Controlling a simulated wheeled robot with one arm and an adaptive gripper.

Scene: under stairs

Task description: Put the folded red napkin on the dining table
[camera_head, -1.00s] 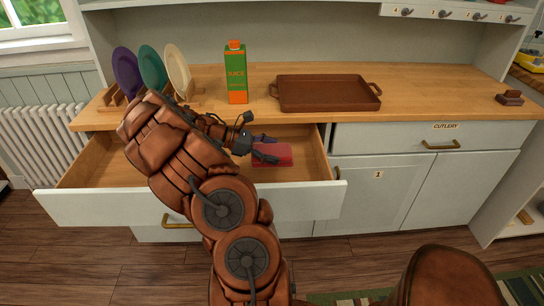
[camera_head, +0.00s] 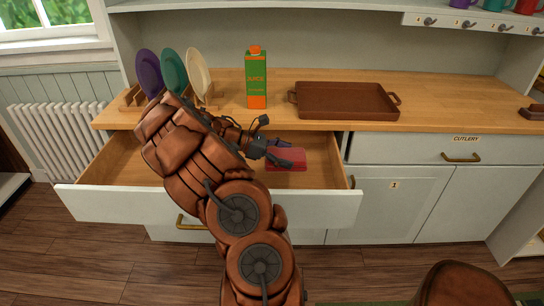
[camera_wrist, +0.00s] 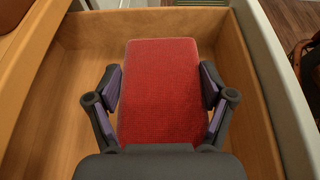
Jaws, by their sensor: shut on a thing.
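The folded red napkin (camera_head: 288,159) is inside the open drawer (camera_head: 110,200), near its right end. In the wrist view the napkin (camera_wrist: 160,88) is a flat red rectangle lying lengthwise between the fingers. My gripper (camera_wrist: 160,90) is shut on it, with a purple-padded finger against each long side. In the head view my gripper (camera_head: 280,154) reaches down into the drawer, and my arm hides part of the drawer. I cannot tell whether the napkin is lifted clear of the drawer floor. No dining table is in view.
On the wooden counter above stand a plate rack with purple, teal and cream plates (camera_head: 199,76), a juice carton (camera_head: 256,78) and a brown tray (camera_head: 345,101). A shut cutlery drawer (camera_head: 425,150) is to the right. Wooden floor lies in front.

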